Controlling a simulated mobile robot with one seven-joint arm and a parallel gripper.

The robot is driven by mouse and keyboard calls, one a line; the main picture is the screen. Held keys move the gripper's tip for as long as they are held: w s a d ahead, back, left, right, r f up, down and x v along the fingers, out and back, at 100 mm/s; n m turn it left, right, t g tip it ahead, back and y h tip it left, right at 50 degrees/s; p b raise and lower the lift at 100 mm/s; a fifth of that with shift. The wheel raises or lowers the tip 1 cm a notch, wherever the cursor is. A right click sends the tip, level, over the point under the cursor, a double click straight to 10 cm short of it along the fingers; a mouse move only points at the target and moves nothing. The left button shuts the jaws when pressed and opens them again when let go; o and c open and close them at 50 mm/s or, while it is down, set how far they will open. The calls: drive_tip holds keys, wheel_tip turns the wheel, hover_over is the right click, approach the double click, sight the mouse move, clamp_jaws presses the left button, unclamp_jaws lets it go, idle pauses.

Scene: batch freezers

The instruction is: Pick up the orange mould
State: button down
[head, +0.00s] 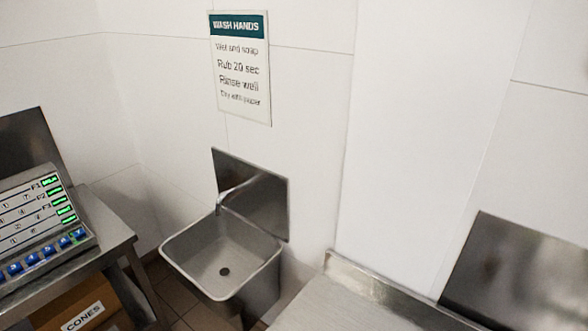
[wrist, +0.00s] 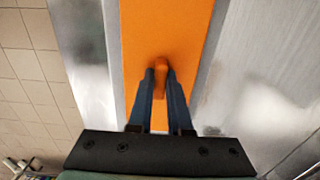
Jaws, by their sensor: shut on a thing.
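The orange mould (wrist: 192,30) is in the wrist view, a long flat orange piece with a small raised orange tab. My gripper (wrist: 161,72) is in the wrist view with its two dark fingers closed on that tab, one on each side. The mould's far end runs out of the top of the frame. A grey metal surface lies on both sides of the mould; I cannot tell whether the mould touches it. Neither the mould nor my gripper shows in the head view.
In the head view a steel hand sink (head: 222,256) hangs on the wall under a hand-washing sign (head: 240,68). A steel counter (head: 335,305) is at the lower right. A table at the left holds a control panel (head: 40,225), with a cones box (head: 85,308) below. Tiled floor (wrist: 28,75) shows beside the metal edge.

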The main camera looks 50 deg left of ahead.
idle(0.3)
wheel_tip(320, 180, up, 10)
drive_tip(key=shift+b, duration=0.95)
drive_tip(key=shift+r+p, duration=1.9)
drive_tip(key=shift+p, duration=0.5)
drive_tip(key=shift+r+p, duration=1.7)
drive_tip(key=shift+r, duration=0.65)
